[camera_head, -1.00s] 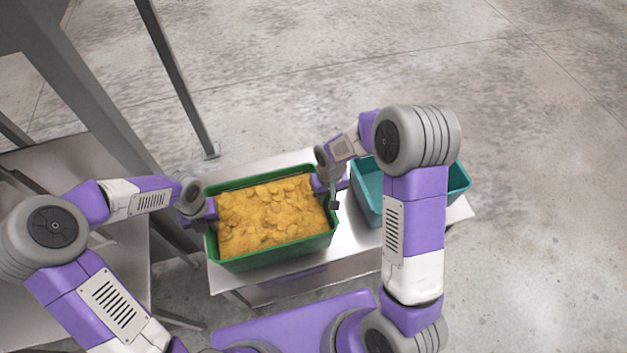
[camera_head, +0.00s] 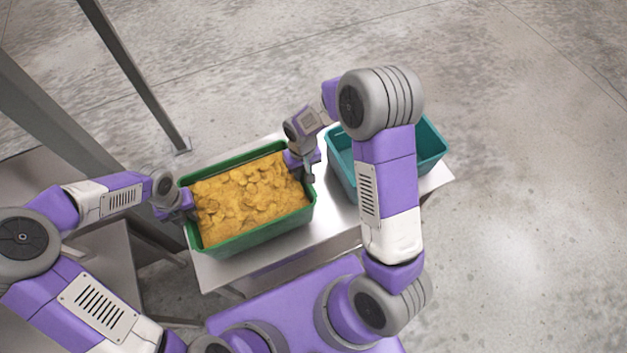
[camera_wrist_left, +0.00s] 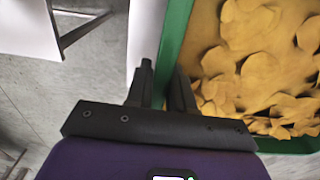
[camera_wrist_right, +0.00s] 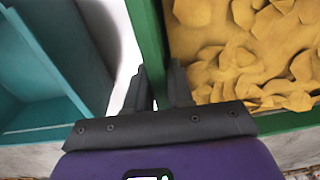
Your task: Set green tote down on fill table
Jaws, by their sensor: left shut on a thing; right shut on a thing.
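The green tote (camera_head: 262,233), full of yellow chips, is over the left part of the steel fill table (camera_head: 335,222). I cannot tell whether its base touches the top. My left gripper (camera_head: 186,203) is shut on the tote's left wall. In the left wrist view its fingers (camera_wrist_left: 162,88) straddle the green rim (camera_wrist_left: 176,35). My right gripper (camera_head: 306,166) is shut on the right wall. In the right wrist view its fingers (camera_wrist_right: 160,88) straddle the rim (camera_wrist_right: 148,32). The tote's underside is hidden.
An empty teal tote (camera_head: 431,146) stands on the table's right end, a small gap from the green tote. A grey post (camera_head: 140,85) rises behind the table. Another steel surface (camera_head: 95,268) lies at the left. The floor to the right is clear.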

